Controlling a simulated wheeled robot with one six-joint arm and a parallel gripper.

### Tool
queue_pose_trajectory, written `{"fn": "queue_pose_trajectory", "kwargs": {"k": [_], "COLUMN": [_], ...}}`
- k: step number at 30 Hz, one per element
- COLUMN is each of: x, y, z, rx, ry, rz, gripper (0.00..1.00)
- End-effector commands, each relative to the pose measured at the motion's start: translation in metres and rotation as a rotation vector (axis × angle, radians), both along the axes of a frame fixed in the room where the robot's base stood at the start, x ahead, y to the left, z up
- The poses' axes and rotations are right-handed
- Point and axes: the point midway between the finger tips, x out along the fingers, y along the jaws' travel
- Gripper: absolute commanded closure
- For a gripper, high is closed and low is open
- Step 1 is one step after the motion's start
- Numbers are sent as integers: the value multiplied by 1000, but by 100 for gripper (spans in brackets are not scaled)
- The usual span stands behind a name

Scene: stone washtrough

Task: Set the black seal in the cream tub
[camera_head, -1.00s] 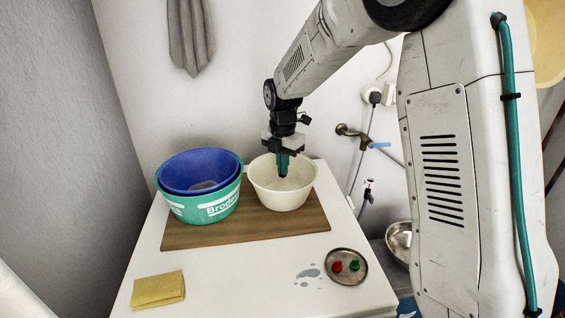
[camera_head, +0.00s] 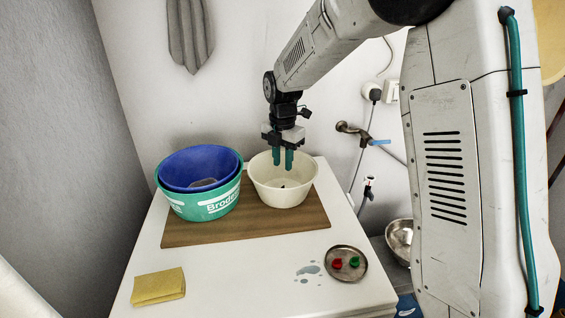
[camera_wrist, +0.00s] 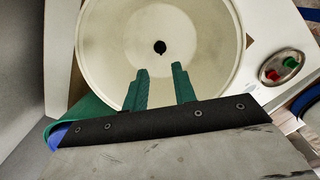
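The cream tub (camera_head: 281,196) stands on the brown board, right of the green and blue tubs.
A blue tub (camera_head: 200,167) sits inside a green tub (camera_head: 215,207) on the brown board (camera_head: 250,232). A round metal dish (camera_head: 346,278) holds a red piece (camera_head: 337,263) and a green piece (camera_head: 355,262). A yellow cloth (camera_head: 158,286) lies front left. A tap (camera_head: 352,131) is on the wall.

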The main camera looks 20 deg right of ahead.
Motion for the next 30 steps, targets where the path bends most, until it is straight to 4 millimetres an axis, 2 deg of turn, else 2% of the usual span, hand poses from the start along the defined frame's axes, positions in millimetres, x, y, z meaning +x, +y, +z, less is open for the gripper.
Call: {"fn": "queue_pose_trajectory", "kwargs": {"k": [6,12,26,30], "x": [0,0,0,-1], "y": [0,0,0,0], "z": [35,57,60,59], "rx": [0,0,0,-1], "ry": [-4,-2,0,4], "rz": [0,0,-8,-127], "gripper": [73,73,73,73]}}
